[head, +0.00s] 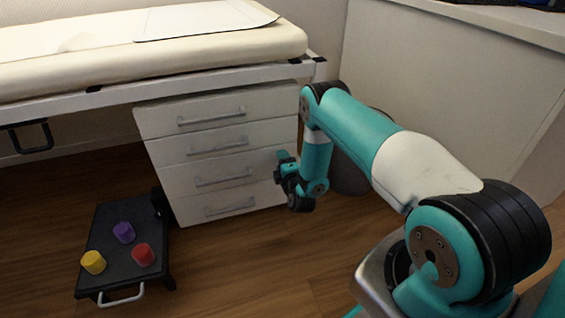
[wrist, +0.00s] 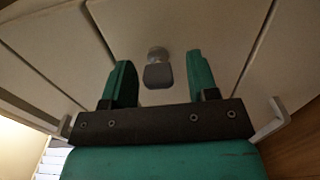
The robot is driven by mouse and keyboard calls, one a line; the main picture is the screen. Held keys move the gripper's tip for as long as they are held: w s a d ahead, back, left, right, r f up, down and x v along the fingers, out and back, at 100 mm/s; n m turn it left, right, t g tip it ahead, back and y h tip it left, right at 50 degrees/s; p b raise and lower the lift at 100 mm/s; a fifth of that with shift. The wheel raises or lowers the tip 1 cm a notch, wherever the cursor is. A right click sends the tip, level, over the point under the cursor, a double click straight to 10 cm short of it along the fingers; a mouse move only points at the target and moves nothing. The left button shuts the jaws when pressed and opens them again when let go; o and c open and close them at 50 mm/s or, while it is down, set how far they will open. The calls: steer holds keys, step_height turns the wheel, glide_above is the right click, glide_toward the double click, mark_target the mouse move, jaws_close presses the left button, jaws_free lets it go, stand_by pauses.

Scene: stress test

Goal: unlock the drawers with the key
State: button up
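A white drawer unit (head: 222,150) with several drawers and grey bar handles stands under the bed; the drawers look closed. In the wrist view, a small grey key (wrist: 158,76) with a squarish head sticks out from a round lock (wrist: 157,54) on the drawer front (wrist: 180,22). My gripper (wrist: 158,65) is open, with one green finger on each side of the key and a visible gap to both. In the head view my gripper (head: 283,160) is at the right edge of the drawer fronts; the key and lock are hidden there.
A black step stool (head: 108,222) with a yellow (head: 93,262), a purple (head: 123,232) and a red cup-like object (head: 143,254) stands at the left front. The bed (head: 200,45) overhangs the drawers. A dark bin (head: 347,175) is behind my arm. Wooden floor (head: 240,265) lies clear in front.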

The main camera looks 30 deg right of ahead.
steer(key=p+v, duration=1.6)
steer(key=v, duration=0.1)
steer(key=shift+s, duration=0.2)
steer(key=shift+a+r, duration=0.1)
